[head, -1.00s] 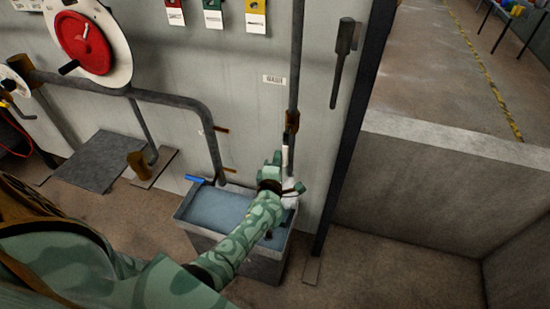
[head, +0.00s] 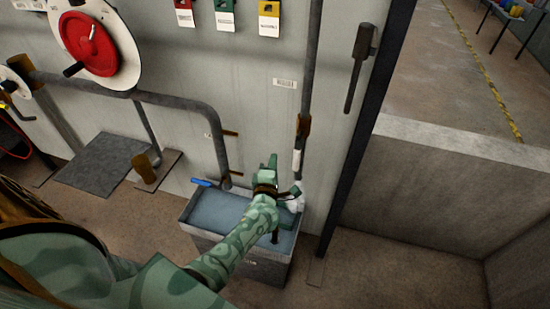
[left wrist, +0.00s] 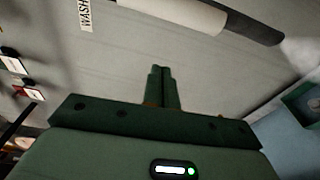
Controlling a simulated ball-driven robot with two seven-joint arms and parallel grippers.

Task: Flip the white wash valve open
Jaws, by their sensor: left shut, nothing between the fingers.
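A thin pipe drops down the grey panel, with a brown fitting (head: 303,126) and a white sleeve-like part (head: 297,161) below it, which looks like the white wash valve. The white part also shows at the top of the left wrist view (left wrist: 180,12), with a dark pipe end beyond it. A whitish patch, like spray, sits at that end. My left gripper (head: 271,162) is just left of the white part, over the trough. Its fingers (left wrist: 158,75) are shut and empty, with a visible gap to the white part. My right gripper is out of view.
A grey trough of water (head: 232,208) stands below, with a blue handle (head: 202,182) by its back rim. A WASH label (left wrist: 85,14) is on the panel. A dark lever (head: 360,65) hangs right of the pipe. A red wheel (head: 90,45) is at upper left.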

